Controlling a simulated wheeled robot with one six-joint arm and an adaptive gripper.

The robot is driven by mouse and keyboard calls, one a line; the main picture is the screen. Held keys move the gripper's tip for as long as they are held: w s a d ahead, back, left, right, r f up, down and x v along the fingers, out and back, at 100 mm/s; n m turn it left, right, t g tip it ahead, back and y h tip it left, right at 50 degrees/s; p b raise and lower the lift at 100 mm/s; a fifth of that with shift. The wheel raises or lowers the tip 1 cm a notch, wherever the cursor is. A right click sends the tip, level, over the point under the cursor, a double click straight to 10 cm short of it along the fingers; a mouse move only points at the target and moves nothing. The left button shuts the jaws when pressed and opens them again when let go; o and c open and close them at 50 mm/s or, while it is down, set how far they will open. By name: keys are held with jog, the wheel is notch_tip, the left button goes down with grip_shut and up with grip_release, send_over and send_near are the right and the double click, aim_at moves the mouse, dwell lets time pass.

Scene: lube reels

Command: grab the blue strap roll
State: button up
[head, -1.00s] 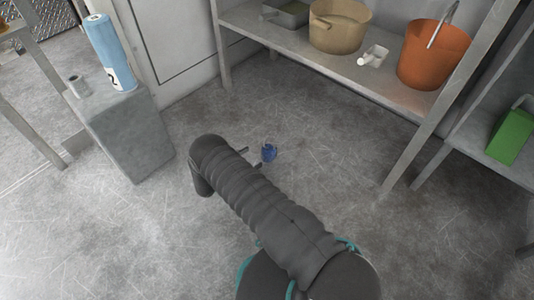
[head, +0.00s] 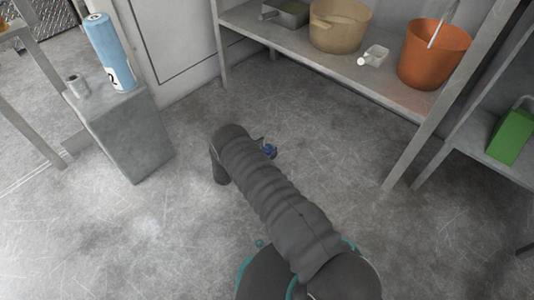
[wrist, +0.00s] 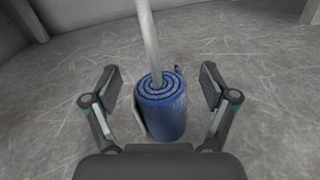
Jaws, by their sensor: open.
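The blue strap roll (wrist: 163,112) stands upright on the floor, its coiled spiral end facing up in the wrist view. A pale strip or rod rises from its top, and a pale flap shows at its left side. My gripper (wrist: 160,85) is open, with one finger on each side of the roll and a visible gap on both sides. In the head view only a small part of the blue roll (head: 269,151) shows beside my arm, which hides the rest of it and most of my gripper.
A grey block (head: 125,135) at the left bears a blue cylinder (head: 109,52) and a small grey can. A shelf (head: 290,42) behind holds a tan pot (head: 338,28), an orange bucket (head: 433,55) and a white item. A green box (head: 512,136) sits at the right. Floor around the roll is clear.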

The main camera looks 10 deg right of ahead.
jog(key=c, duration=1.4)
jog(key=shift+r, duration=0.2)
